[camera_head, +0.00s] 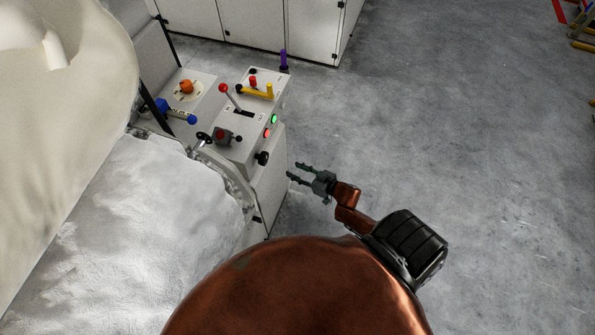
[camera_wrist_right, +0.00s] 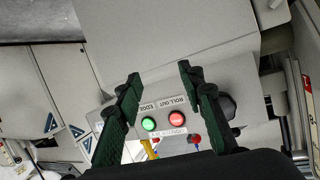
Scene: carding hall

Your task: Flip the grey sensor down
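My left gripper is not in view.
The box carries a green button (camera_head: 274,119), a red button (camera_head: 267,133), a black side knob (camera_head: 262,158), a red-knobbed lever (camera_head: 223,88) and a yellow handle (camera_head: 257,92). White fibre (camera_head: 130,220) lies left. Grey floor (camera_head: 440,130) is clear at right.

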